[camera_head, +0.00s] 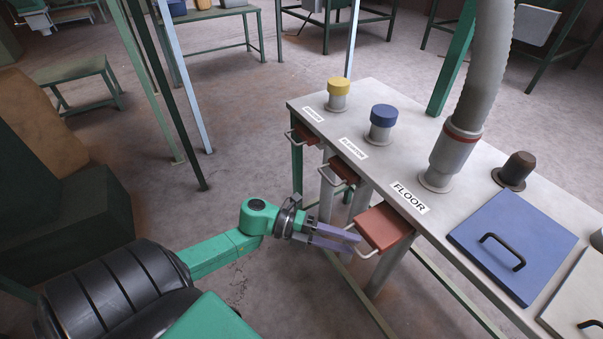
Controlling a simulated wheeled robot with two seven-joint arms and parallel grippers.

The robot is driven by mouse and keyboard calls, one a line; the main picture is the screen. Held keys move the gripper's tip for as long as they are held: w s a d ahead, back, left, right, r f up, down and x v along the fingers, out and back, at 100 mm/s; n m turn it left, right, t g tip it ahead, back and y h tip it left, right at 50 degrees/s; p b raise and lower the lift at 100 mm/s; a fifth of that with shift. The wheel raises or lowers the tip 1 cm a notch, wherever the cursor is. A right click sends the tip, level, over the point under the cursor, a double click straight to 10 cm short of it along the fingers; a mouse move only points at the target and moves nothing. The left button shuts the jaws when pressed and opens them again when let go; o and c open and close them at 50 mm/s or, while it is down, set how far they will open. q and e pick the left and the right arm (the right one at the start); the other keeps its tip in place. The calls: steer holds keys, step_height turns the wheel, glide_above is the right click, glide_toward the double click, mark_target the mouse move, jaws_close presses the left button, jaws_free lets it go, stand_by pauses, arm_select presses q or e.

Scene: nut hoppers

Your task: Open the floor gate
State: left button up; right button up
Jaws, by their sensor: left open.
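The floor gate (384,227) is a red-brown slide plate at the table's near edge, beside the label reading FLOOR (410,197). Its pale wire handle (366,255) sticks out to the left. My left gripper (356,244) reaches in from the left with its two purple-grey fingers open. Its fingertips overlap the handle in the picture. I cannot tell whether they touch it or stand around it. My right gripper is not in view.
Two similar gates, the middle one (345,173) and the far one (306,135), jut from the same edge. A ribbed grey hose (484,70) rises from the table. A blue lid (511,244) lies at right. Green posts stand at left.

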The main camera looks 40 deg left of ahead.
arm_select(q)
steer(key=v, duration=1.3)
steer(key=shift+f, duration=0.1)
